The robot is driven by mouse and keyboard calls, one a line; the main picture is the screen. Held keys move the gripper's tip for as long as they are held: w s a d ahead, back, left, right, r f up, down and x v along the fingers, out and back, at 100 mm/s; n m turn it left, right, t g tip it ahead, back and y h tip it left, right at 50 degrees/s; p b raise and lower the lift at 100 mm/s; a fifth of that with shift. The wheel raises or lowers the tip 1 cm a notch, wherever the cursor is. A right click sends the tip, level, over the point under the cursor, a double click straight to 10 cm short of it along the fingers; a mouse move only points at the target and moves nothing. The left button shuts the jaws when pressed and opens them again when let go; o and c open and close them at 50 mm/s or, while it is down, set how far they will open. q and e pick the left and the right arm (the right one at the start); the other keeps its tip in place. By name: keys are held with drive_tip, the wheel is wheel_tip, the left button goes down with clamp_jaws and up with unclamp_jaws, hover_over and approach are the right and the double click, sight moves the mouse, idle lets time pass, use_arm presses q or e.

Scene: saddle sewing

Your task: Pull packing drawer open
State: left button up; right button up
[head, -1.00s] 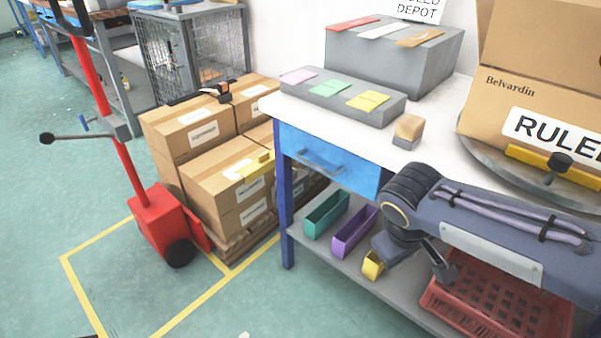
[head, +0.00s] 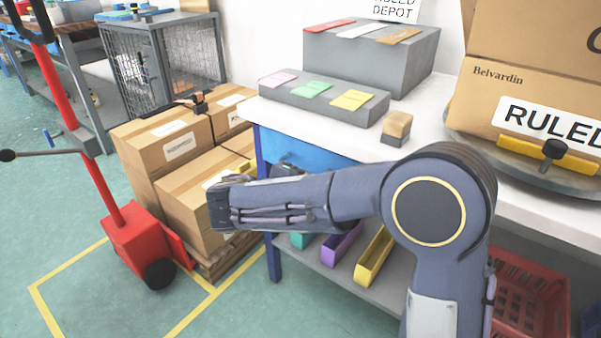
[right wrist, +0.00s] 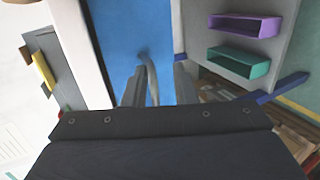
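The blue packing drawer (head: 305,152) is under the white tabletop, its front apparently flush with the bench. In the head view my right forearm covers its lower part and its handle. In the right wrist view the blue drawer front (right wrist: 130,30) shows with its curved grey handle (right wrist: 150,78). My right gripper (right wrist: 160,78) is open at the drawer front, one finger on each side of the handle, with a gap visible on the right. Whether a finger touches the handle I cannot tell. My left gripper is out of view.
The white tabletop (head: 425,128) holds a small block (head: 396,127), grey stands with coloured cards and a large carton (head: 530,100) on a turntable. Purple (head: 342,246) and yellow (head: 375,258) bins sit on the shelf below. Stacked boxes (head: 178,150) and a red pallet jack (head: 137,238) stand left.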

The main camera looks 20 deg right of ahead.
drive_tip(key=w+a+t+h, duration=0.1)
drive_tip(key=w+a+t, duration=0.15)
drive_tip(key=a, duration=0.25)
drive_tip(key=shift+n, duration=0.4)
drive_tip(key=x, duration=0.2)
drive_tip(key=b+x, duration=0.1)
drive_tip(key=x, duration=0.2)
drive_tip(key=b+x, duration=0.1)
drive_tip(key=x, duration=0.1)
drive_tip(key=shift+w+d+r, duration=0.2)
drive_tip(key=shift+w+r, duration=0.1)
drive_tip(key=shift+r, duration=0.05)
clamp_jaws()
